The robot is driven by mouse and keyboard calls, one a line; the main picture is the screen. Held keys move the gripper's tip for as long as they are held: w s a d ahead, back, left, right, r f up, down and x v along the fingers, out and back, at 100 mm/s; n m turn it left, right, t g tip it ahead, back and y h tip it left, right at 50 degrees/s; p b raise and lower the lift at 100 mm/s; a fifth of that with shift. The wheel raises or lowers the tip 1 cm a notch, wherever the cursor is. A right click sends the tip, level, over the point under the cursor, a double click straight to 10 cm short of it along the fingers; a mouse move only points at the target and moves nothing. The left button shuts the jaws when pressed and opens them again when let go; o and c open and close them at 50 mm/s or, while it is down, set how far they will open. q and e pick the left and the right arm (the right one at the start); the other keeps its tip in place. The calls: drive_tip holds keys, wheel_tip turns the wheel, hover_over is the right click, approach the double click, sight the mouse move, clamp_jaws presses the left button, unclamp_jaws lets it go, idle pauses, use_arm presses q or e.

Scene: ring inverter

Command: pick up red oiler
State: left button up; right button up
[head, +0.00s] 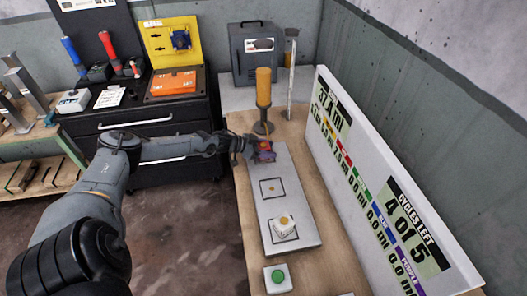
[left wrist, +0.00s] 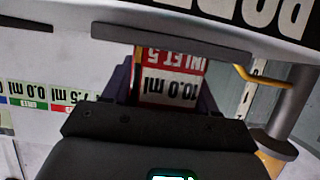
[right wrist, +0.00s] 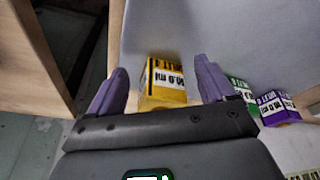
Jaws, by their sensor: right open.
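The red oiler (left wrist: 172,80) is a small box with a red and white label reading 10.0 ml, seen upside down in the left wrist view. In the head view the red oiler (head: 265,151) is at the far end of the grey plate (head: 293,180). My left gripper (head: 254,152) has its fingers against both sides of it; in the left wrist view the fingers (left wrist: 170,95) leave no clear gap. Whether it touches the plate is unclear. My right gripper (right wrist: 163,88) is open and empty, with a yellow box (right wrist: 166,82) beyond its fingers.
A yellow lamp on a post (head: 263,88) stands behind the plate. A white board (head: 385,190) runs along the right side. Green (right wrist: 243,92) and purple (right wrist: 277,107) boxes show in the right wrist view.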

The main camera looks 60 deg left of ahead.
use_arm(q)
drive_tip(key=c, duration=0.4)
drive_tip(key=shift+c, duration=0.2)
drive_tip(key=shift+r, duration=0.2)
